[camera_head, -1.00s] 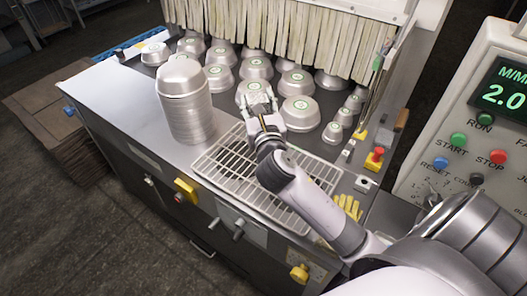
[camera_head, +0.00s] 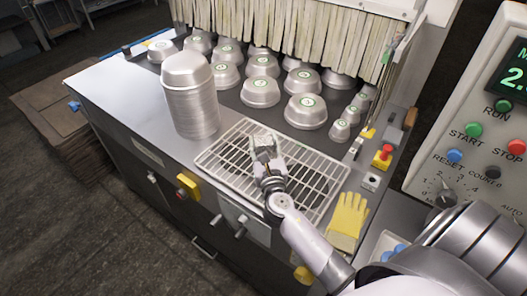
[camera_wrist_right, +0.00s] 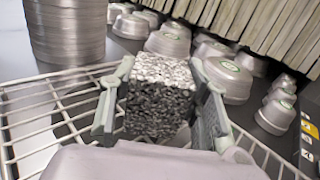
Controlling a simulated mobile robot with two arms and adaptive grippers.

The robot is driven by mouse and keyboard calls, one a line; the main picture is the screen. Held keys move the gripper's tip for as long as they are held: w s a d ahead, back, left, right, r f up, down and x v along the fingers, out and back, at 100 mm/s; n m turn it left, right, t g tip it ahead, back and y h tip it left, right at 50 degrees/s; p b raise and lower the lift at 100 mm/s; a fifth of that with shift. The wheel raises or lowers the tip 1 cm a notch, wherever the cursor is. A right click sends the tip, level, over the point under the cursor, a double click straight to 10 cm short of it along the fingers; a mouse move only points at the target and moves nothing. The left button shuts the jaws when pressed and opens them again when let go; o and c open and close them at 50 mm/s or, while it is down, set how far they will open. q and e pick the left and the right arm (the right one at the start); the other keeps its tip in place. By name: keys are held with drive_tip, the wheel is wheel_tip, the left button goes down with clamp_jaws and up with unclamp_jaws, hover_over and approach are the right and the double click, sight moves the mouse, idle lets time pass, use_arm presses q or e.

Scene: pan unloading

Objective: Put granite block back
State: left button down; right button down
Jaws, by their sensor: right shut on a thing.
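My right gripper (camera_head: 264,158) is shut on the granite block (camera_wrist_right: 159,92), a speckled grey block with a lighter top. In the right wrist view the block sits between the two fingers, which touch its left and right sides. In the head view the block (camera_head: 263,141) shows at the fingertips, over the back part of the wire rack (camera_head: 318,196). I cannot tell whether it touches the rack. My left gripper is not in view.
A tall stack of metal pans (camera_head: 190,97) stands left of the rack. Several upturned pans (camera_head: 306,111) with green marks sit behind it, before a strip curtain (camera_head: 290,30). A yellow glove (camera_head: 348,215) and a red button (camera_head: 386,152) are at the right.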

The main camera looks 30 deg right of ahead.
drive_tip(key=shift+w+f, duration=0.1)
drive_tip(key=shift+f, duration=1)
drive_tip(key=shift+b, duration=0.3)
drive_tip(key=c, duration=1.4)
unclamp_jaws()
drive_tip(key=shift+f, duration=0.25)
drive_tip(key=o, duration=0.5)
drive_tip(key=shift+r, duration=0.1)
